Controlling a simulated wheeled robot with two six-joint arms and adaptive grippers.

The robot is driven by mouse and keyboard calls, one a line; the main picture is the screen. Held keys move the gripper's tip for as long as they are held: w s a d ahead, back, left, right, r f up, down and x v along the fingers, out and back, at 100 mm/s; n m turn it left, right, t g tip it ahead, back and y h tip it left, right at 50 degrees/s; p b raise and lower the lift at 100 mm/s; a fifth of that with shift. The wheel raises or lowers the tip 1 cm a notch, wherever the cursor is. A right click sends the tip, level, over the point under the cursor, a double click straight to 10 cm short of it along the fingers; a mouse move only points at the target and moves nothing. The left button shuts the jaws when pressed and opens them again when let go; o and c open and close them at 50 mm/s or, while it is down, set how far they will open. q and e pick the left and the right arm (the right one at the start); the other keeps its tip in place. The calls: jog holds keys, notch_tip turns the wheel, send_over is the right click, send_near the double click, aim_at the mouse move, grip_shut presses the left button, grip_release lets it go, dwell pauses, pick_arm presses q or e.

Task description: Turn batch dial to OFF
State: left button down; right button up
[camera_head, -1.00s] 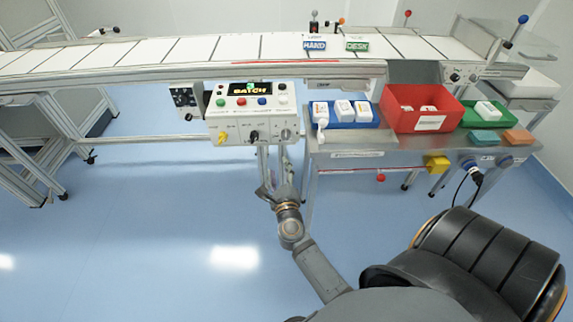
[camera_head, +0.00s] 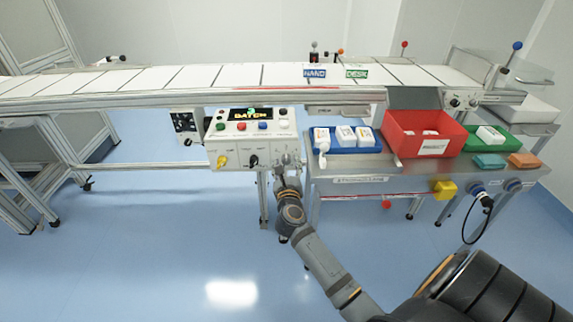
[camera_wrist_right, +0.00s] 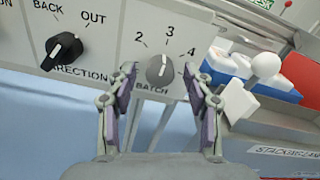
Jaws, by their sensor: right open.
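The batch dial (camera_wrist_right: 160,70) is a round grey knob on the white panel, with a white pointer line aimed up near the 3. The numbers 2, 3 and 4 are around it and the word BATCH is below; no OFF mark is visible. My right gripper (camera_wrist_right: 160,90) is open, with one finger on each side of the dial; contact cannot be told. In the head view my right gripper (camera_head: 285,172) is at the lower right of the control panel (camera_head: 237,147) and partly covers the dial. My left gripper is not in view.
A black direction knob (camera_wrist_right: 64,50) is left of the dial. A yellow switch (camera_head: 221,161) and several buttons are on the panel. The side table holds a blue tray (camera_head: 346,146), a red bin (camera_head: 433,146) and a green tray (camera_head: 487,143), close right of my gripper.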

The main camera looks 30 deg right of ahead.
jog(key=shift+w+d, duration=0.15)
jog(key=shift+w, duration=0.1)
grip_shut()
